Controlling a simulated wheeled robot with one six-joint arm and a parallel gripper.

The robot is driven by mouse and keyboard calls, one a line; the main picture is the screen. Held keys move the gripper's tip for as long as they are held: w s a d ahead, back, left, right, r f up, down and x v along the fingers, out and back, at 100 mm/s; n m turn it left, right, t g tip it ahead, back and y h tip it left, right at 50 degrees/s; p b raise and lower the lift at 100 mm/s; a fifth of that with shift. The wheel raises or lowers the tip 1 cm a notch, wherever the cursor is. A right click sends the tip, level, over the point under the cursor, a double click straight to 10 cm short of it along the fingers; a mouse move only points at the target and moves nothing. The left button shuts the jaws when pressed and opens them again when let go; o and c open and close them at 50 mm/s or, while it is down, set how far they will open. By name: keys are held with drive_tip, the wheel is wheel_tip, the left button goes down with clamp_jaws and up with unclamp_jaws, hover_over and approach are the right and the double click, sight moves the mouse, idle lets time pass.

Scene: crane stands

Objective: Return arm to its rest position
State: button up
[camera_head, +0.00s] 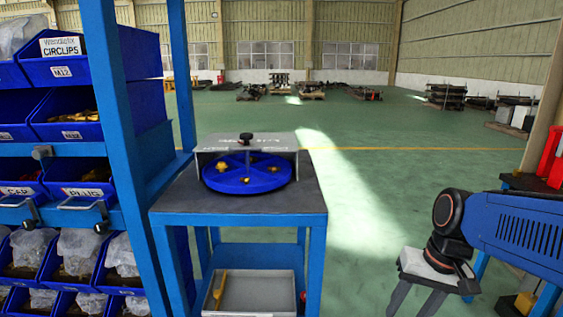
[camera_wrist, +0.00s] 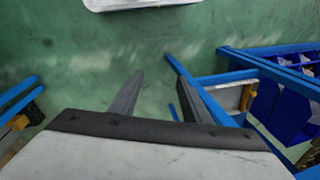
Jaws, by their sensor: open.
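My gripper (camera_head: 432,300) hangs at the lower right in the head view, below the black joints of my blue arm. It points downward, and its lower end is cut off by the frame edge. In the wrist view my gripper (camera_wrist: 158,92) shows two dark fingers spread well apart with nothing between them. Green floor lies beyond the fingers. It is to the right of the blue work stand (camera_head: 237,222) and apart from it.
A rack of blue bins (camera_head: 75,215) fills the left. Open green floor (camera_head: 385,170) lies behind.

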drive_tip(key=s+d+r+n+t+h, duration=0.1)
drive_tip(key=s+r+n+t+h, duration=0.1)
drive_tip(key=s+t, duration=0.2)
drive_tip(key=shift+s+d+n, duration=0.4)
drive_tip(key=shift+s, duration=0.45)
